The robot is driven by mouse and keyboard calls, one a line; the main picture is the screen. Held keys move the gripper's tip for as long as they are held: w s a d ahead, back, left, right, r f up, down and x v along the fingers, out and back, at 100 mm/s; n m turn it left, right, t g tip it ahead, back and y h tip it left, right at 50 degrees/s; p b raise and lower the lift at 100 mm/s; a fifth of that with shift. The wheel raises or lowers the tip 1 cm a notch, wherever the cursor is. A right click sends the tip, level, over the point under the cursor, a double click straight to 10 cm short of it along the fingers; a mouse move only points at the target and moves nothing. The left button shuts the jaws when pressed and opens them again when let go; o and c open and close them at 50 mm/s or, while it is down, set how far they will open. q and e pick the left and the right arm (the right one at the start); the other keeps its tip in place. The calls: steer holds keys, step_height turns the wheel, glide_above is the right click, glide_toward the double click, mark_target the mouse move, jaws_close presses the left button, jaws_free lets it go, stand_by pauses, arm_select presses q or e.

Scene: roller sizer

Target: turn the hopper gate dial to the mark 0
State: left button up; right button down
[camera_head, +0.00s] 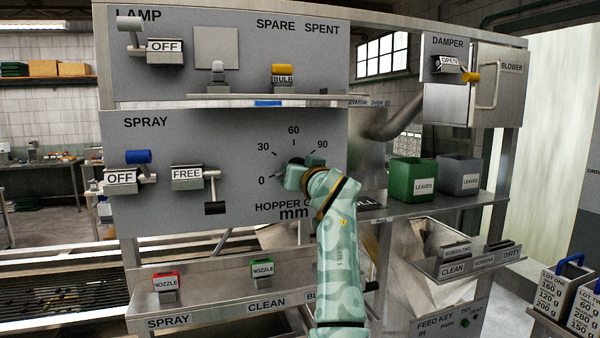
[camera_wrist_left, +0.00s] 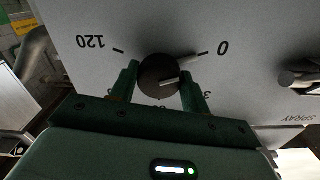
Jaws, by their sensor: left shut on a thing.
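The hopper gate dial (camera_wrist_left: 157,74) is a dark round knob on the grey panel, with a scale of marks around it. Its light pointer (camera_wrist_left: 187,61) points at or very close to the mark 0 (camera_wrist_left: 223,47). In the head view the pointer tip (camera_head: 276,176) shows beside the 0 at the lower left of the scale. My left gripper (camera_wrist_left: 158,80) is shut on the dial, one finger on each side. In the head view my left gripper (camera_head: 297,172) and wrist hide most of the knob. My right gripper is not in view.
Left of the dial sit the FREE lever (camera_head: 211,188) and the blue-knobbed SPRAY lever (camera_head: 138,157). Green (camera_head: 412,180) and grey (camera_head: 460,176) leaves bins stand to the right. A nozzle ledge (camera_head: 215,310) lies below.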

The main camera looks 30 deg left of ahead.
arm_select(q)
steer(key=o, duration=1)
steer(key=shift+f, duration=0.1)
steer(key=shift+d, duration=0.1)
steer(key=b+v, duration=0.4)
steer(key=v, duration=1.2)
steer(key=shift+s, duration=0.1)
